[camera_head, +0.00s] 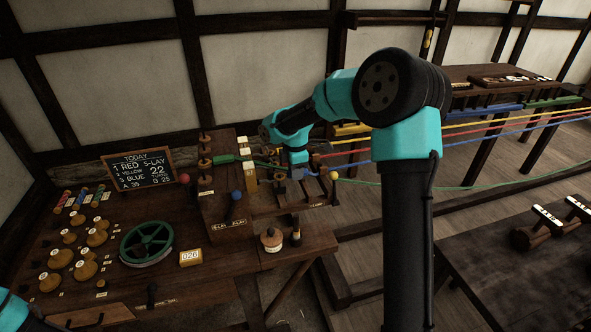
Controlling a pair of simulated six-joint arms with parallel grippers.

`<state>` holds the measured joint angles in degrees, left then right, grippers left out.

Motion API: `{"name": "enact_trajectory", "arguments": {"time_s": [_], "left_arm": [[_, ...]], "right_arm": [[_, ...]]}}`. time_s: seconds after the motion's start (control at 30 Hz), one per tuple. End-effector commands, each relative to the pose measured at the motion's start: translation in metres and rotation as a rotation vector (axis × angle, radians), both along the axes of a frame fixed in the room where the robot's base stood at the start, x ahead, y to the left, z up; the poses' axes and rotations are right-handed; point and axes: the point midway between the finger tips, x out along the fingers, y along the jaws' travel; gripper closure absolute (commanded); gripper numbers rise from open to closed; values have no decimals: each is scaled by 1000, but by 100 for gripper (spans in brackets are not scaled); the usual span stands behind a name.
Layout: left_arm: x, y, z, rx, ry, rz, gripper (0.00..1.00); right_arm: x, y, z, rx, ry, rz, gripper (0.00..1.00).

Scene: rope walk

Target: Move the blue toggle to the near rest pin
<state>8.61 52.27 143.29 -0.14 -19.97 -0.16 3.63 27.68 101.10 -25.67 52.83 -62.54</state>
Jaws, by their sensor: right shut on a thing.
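My right gripper (296,172) reaches down over the wooden bench head on the far side, at the end of the blue rope (400,155). It is shut on a small piece there, which I take to be the blue toggle; the jaws mostly hide it. Small dark wooden pegs stand just below and beside the gripper; I cannot tell which is the near rest pin. My left gripper is out of view; only a bit of that arm shows at the lower left corner.
Levers with a blue knob (236,195), a red knob (184,178) and a yellow knob (334,176) stand around the bench head. A green wheel (147,243), several bobbins and a chalkboard (140,168) are to the left. Red, yellow and green ropes run off right.

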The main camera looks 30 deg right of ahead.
Motion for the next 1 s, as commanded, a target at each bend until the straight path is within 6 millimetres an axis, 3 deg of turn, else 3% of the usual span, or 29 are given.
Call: {"name": "enact_trajectory", "arguments": {"time_s": [1.0], "left_arm": [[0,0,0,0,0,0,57]], "right_arm": [[0,0,-33,0,0,0,90]]}}
